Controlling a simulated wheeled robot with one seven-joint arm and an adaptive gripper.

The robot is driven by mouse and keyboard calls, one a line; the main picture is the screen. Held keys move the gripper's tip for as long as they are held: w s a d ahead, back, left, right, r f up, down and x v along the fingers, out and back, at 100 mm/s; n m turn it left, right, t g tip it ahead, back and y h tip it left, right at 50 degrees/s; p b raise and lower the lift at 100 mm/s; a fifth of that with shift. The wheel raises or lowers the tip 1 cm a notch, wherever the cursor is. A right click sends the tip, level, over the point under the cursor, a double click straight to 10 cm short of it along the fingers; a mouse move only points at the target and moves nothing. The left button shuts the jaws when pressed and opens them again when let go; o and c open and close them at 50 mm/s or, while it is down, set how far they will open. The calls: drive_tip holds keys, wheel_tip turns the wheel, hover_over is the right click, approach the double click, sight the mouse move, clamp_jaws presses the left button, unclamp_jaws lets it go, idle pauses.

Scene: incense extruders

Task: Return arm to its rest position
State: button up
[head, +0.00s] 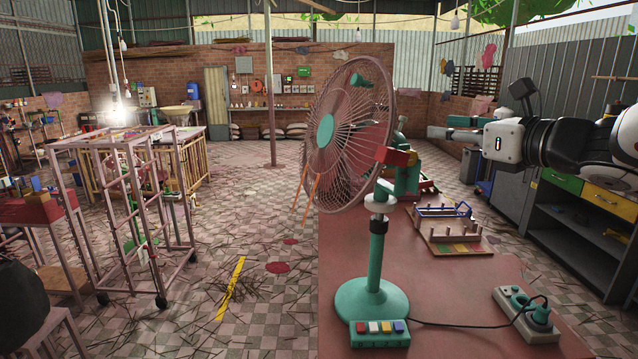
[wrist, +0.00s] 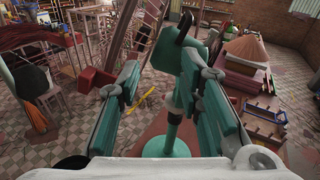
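My gripper (head: 440,130) is at the upper right in the head view, at the end of my arm, which reaches in from the right edge. It is raised above the table and points left toward the back of the fan. In the wrist view, my gripper (wrist: 166,80) has its two teal-padded fingers wide apart, and nothing is held between them. The teal fan (head: 376,255) stands upright on the table. In the wrist view, the fan's stand (wrist: 172,128) shows beyond and between the fingers. I cannot tell the exact gap to it.
The red-brown table (head: 450,335) holds a power strip (head: 525,315) with a cord to the fan and a wooden peg rack (head: 455,243). A drawer cabinet (head: 590,235) stands at right. A metal frame cart (head: 130,215) is on the tiled floor at left.

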drive_tip(key=s+a+f+n+g+b, duration=0.1)
drive_tip(key=s+a+f+n+g, duration=0.4)
drive_tip(key=s+n, duration=0.3)
drive_tip(key=s+a+f+n+g, duration=0.3)
drive_tip(key=s+a+f+n, duration=0.2)
drive_tip(key=s+a+n, duration=0.25)
drive_tip(key=s+d+f+n+g+h, duration=0.1)
drive_tip(key=s+d+f+n+h, duration=0.7)
drive_tip(key=s+n, duration=0.4)
drive_tip(key=shift+d+n+g+b, duration=0.3)
drive_tip(key=shift+n+b, duration=0.15)
drive_tip(key=shift+n, duration=0.6)
